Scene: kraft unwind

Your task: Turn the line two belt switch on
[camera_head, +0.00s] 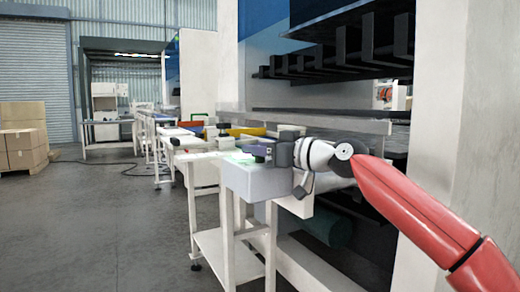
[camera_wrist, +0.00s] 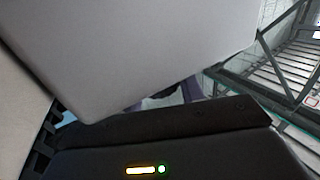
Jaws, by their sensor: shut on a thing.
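A light grey box (camera_head: 255,182) stands on a white frame in the head view, and my gripper (camera_head: 266,153) is at its top edge, reaching in from the right. In the wrist view a large smooth grey surface (camera_wrist: 140,45) fills the upper middle, close in front of the camera. My gripper's fingers (camera_wrist: 178,94) show only in part below its edge, dark and purplish. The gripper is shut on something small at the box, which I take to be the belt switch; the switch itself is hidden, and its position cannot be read.
A white machine with dark shelves (camera_head: 335,75) rises close behind the box. A white table (camera_head: 205,155) with coloured bins runs back to the left. Cardboard boxes (camera_head: 22,138) are stacked at the far left. The grey floor (camera_head: 110,220) at the left front is clear.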

